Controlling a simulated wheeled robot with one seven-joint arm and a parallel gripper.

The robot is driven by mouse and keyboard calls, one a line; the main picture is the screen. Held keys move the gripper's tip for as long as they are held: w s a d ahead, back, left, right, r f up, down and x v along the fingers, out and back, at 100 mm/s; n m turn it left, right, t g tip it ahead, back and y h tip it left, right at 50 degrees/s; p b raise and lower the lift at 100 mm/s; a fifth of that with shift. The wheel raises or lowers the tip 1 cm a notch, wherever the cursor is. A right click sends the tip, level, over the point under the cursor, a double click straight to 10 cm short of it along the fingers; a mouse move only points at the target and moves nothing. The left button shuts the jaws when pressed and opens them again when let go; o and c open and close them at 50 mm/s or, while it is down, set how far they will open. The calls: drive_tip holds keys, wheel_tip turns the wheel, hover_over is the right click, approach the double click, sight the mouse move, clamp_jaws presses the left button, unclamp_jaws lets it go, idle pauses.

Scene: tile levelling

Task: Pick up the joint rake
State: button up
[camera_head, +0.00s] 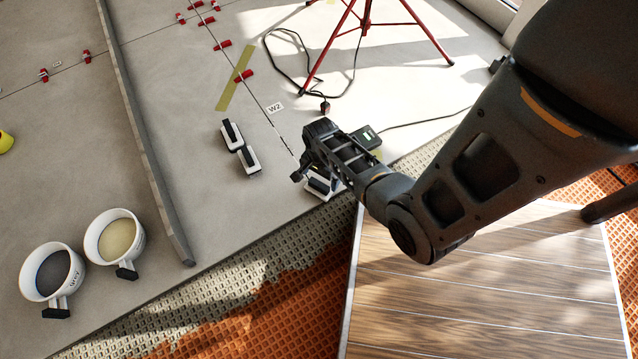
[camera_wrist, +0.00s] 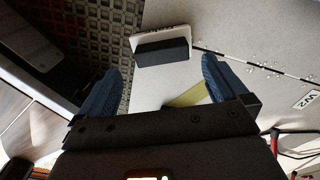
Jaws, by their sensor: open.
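A small white plate with a black block-shaped grip (camera_wrist: 162,50) lies on the slab near its edge, just beyond the fingertips in the wrist view. In the head view it shows below my gripper (camera_head: 308,172), partly hidden by it (camera_head: 322,187). Two similar white pieces with black grips lie to its left, one upper (camera_head: 232,136) and one lower (camera_head: 249,161). The plate lies ahead of this gap, apart from the fingers.
Two white buckets, grey (camera_head: 52,273) and cream (camera_head: 115,237), stand at left beside a long grey bar (camera_head: 150,160). A red tripod (camera_head: 366,20) with a black cable stands behind. A small dark device (camera_head: 366,138) sits right of my gripper. Wood-look boards (camera_head: 480,290) lie in front.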

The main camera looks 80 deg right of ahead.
sight(319, 184)
drive_tip(key=f+b, duration=0.3)
drive_tip(key=f, duration=0.2)
drive_tip(key=shift+w+f+b, duration=0.2)
drive_tip(key=shift+f+b, duration=0.1)
drive_tip(key=shift+b, duration=0.1)
drive_tip(key=shift+r, duration=0.1)
drive_tip(key=c, duration=1)
